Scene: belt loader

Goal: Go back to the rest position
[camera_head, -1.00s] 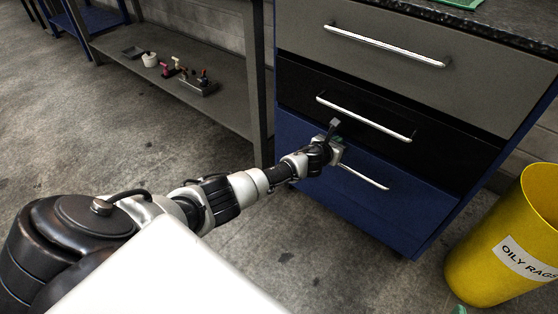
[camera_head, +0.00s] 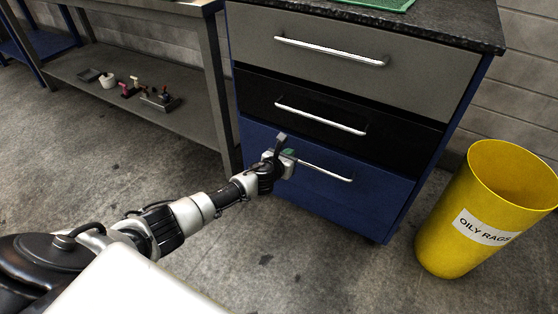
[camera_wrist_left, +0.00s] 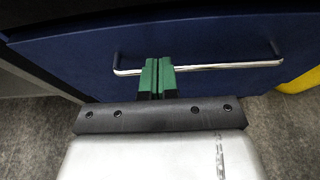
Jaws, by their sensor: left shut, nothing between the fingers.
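My left gripper (camera_head: 290,154) is in front of the blue bottom drawer (camera_head: 345,198) of a cabinet, by the left end of its silver bar handle (camera_head: 327,172). In the left wrist view the two green fingers (camera_wrist_left: 157,65) are together with nothing between them. They overlap the left part of the handle (camera_wrist_left: 225,66) in that picture; I cannot tell whether they touch it. My left arm reaches out forward and low. My right gripper is not in view.
Above are a black middle drawer (camera_head: 400,132) and a grey top drawer (camera_head: 410,77), under a dark speckled worktop (camera_head: 455,25). A yellow oily-rags bin (camera_head: 455,250) stands right of the cabinet. A grey bench shelf (camera_head: 190,120) with small items is at left. Floor in front is clear.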

